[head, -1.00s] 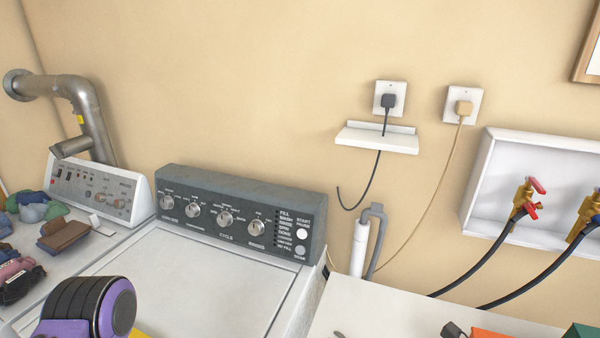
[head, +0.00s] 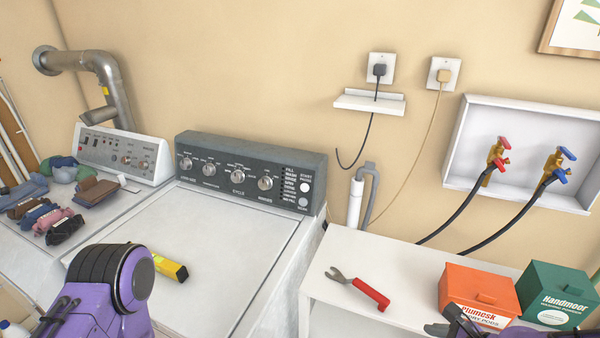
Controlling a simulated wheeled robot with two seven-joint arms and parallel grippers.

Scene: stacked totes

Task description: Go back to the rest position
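My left arm, purple with a black ribbed joint, reaches in at the bottom left, in front of the washer lid. I cannot make out its gripper in the head view. At the bottom right edge, a dark and purple part of my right arm shows in front of the white side table (head: 340,262), just below the orange box. It is cut off by the picture edge, so its finger state is unclear. I see nothing held by either arm.
A yellow and black tool (head: 171,268) lies on the washer lid (head: 215,240). A red-handled wrench (head: 360,288), an orange box (head: 478,291) and a green box (head: 556,294) are on the side table. Folded clothes (head: 60,205) lie on the dryer at left.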

